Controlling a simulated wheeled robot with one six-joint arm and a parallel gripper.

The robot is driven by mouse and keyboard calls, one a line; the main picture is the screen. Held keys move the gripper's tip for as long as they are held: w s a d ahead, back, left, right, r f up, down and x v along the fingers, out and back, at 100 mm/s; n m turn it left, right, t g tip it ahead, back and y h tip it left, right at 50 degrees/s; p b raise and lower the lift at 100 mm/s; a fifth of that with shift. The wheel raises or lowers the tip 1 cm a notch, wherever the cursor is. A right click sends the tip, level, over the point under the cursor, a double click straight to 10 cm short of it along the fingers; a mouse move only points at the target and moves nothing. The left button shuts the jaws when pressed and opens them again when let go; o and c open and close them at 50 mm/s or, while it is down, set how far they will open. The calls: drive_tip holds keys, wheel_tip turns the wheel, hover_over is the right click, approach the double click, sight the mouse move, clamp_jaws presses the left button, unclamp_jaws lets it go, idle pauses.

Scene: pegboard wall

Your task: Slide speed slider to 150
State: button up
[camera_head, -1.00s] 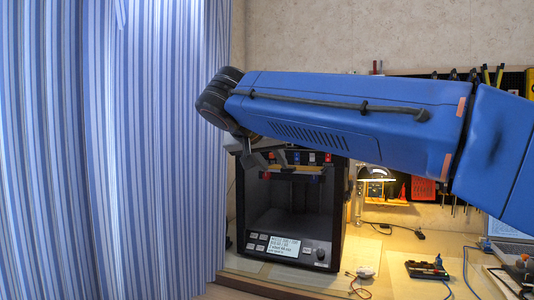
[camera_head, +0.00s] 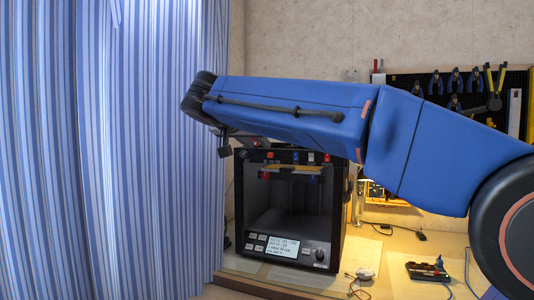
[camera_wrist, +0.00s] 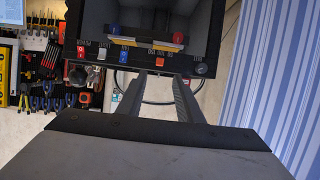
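A black printer-like machine (camera_head: 340,225) stands on the bench, with a row of small controls along its top front edge. The wrist view shows this control strip (camera_wrist: 142,60) upside down, with red, blue and grey controls and small labels. I cannot tell which control is the speed slider, nor read its value. My gripper (camera_wrist: 158,76) is open and empty, its two dark fingers apart and pointing at the strip. In the head view its dark end is partly hidden by my arm, at the machine's upper left.
A striped blue curtain (camera_head: 160,130) hangs close on the left. A pegboard (camera_head: 430,85) with pliers is behind on the right. A display panel with buttons (camera_head: 284,246) and a knob (camera_head: 320,254) sits low on the machine. Small electronics (camera_head: 427,271) lie on the bench at right.

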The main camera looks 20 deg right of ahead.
sight(270, 154)
drive_tip(key=x, duration=0.9)
drive_tip(key=shift+w+d+f, duration=0.1)
drive_tip(key=shift+c, duration=0.4)
clamp_jaws()
